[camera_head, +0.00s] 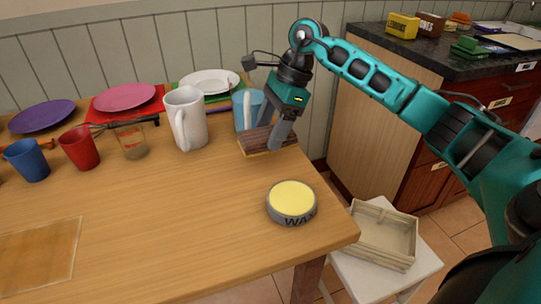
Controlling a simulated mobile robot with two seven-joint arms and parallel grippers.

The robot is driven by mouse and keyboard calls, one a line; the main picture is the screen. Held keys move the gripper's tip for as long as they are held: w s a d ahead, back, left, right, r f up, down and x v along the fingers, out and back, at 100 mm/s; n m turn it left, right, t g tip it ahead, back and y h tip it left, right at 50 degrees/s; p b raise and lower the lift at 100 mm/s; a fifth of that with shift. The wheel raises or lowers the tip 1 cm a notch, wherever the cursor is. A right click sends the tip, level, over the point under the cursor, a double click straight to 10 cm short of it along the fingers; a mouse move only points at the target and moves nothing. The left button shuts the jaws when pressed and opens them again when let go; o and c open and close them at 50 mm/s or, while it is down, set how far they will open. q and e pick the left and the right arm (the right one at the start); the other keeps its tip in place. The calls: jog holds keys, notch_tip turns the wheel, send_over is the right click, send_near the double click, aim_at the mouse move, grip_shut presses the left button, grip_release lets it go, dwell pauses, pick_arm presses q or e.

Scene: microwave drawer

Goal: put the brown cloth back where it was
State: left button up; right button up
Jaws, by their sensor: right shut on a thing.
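The brown cloth (256,142) looks like a small brown block with a pale yellow lower edge. It is at the right back part of the wooden table, low at or just above the surface. My right gripper (266,135) points down with its fingers on either side of the cloth and is shut on it. The fingers hide part of it, and I cannot tell whether it touches the table. My left gripper is out of view.
A wax tin (292,197) stands near the table's right front corner. A white pitcher (187,120) and a blue cup (240,108) stand close left of and behind the gripper. A wooden crate (383,258) sits on a white stool.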

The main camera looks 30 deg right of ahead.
notch_tip(320, 180, down, 6)
jog(key=shift+f+b, duration=0.1)
jog(key=shift+b, duration=0.45)
jog(key=o, duration=0.5)
jog(key=shift+f, duration=0.15)
jog(key=o, duration=0.4)
jog(key=shift+o, duration=0.2)
